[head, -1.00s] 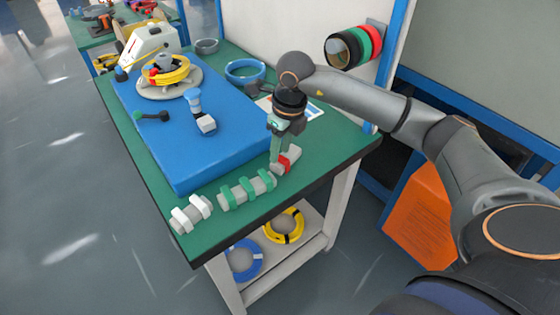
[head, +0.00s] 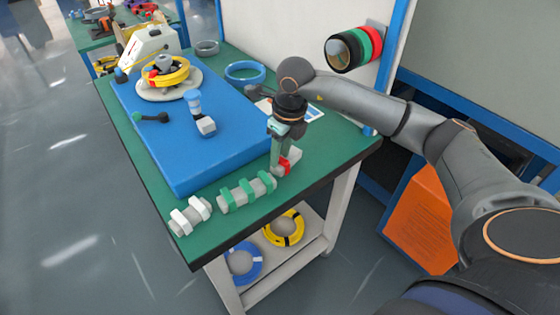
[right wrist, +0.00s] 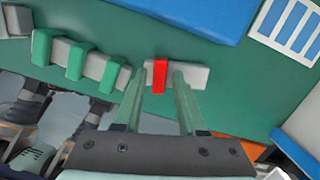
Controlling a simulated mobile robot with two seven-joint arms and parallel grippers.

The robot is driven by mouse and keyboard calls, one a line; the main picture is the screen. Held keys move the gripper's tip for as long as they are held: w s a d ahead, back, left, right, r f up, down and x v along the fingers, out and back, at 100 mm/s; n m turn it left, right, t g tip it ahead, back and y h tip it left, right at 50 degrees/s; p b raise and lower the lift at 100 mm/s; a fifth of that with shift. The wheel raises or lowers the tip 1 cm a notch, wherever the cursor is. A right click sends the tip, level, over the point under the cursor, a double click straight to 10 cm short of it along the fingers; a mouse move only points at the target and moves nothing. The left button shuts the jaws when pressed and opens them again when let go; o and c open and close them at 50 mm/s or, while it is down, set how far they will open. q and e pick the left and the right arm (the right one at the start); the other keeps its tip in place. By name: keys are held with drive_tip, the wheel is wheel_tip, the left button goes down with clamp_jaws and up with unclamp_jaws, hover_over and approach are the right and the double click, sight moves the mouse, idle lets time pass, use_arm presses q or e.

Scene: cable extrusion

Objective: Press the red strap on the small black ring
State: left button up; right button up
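The red strap (head: 284,165) sits across a light grey block (right wrist: 190,76) near the front right edge of the green table (head: 330,140). In the right wrist view the red strap (right wrist: 160,77) lies between the two green fingers of my right gripper (right wrist: 158,80). The fingers are apart, with a gap visible right of the strap. In the head view my right gripper (head: 278,158) points down at the block and partly hides it. A small dark grey ring (head: 207,47), perhaps the black ring, lies at the back of the table. My left gripper is out of view.
Blocks with green straps (head: 247,190) and white straps (head: 190,214) lie left of the gripper. A large blue mat (head: 225,150) carries the spool with a yellow ring (head: 178,72). A blue ring (head: 245,71) lies behind. Coloured rolls (head: 355,50) hang on the wall.

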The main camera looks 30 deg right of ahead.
clamp_jaws()
wheel_tip(320, 180, up, 8)
drive_tip(key=p, duration=0.6)
idle(0.5)
